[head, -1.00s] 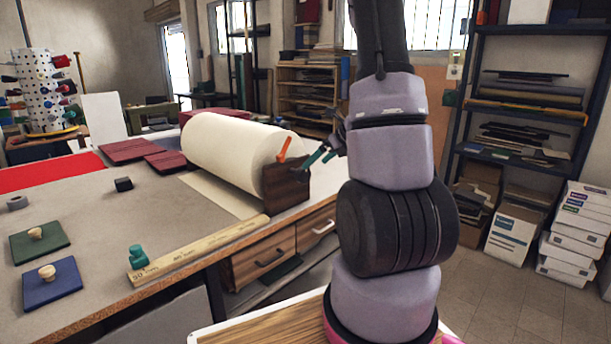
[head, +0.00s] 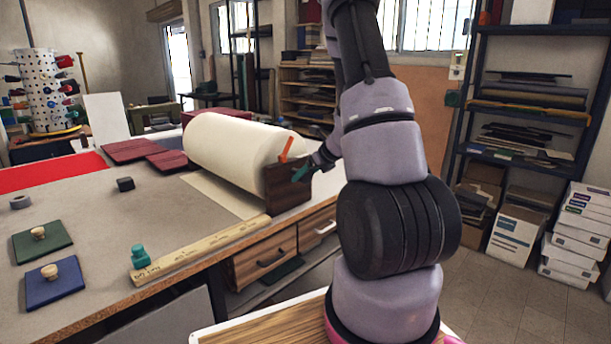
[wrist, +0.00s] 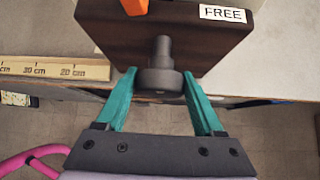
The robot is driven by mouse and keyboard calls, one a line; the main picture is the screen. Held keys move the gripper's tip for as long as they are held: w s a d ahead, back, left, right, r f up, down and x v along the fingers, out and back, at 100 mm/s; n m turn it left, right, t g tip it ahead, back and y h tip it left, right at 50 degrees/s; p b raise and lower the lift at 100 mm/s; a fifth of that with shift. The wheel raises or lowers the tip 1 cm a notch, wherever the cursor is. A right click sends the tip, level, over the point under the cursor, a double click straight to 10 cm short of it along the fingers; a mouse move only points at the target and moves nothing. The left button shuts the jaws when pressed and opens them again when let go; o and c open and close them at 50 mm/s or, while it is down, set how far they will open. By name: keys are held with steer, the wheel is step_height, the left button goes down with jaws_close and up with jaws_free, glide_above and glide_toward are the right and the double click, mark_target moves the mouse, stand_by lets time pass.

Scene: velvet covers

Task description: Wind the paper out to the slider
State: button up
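The cream paper roll (head: 235,150) lies in a dark wooden stand (head: 288,192) on the table, with a flat strip of paper (head: 225,194) on the tabletop in front of it. A teal slider (head: 139,256) sits near the left end of a wooden ruler (head: 200,247) on the table's front edge. A dark round knob (wrist: 160,78) sticks out of the stand's end face. My gripper (wrist: 159,73) is open, its teal fingers on either side of the knob with small gaps. In the head view my gripper (head: 308,170) is partly hidden.
An orange lever (head: 286,148) stands on the stand, by a "FREE" label (wrist: 223,14). Blue (head: 55,281) and green (head: 42,240) knobbed plates, a black block (head: 125,184) and dark red pieces (head: 130,150) lie on the table. Drawers (head: 262,257) are below the edge.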

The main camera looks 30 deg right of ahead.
jaws_close()
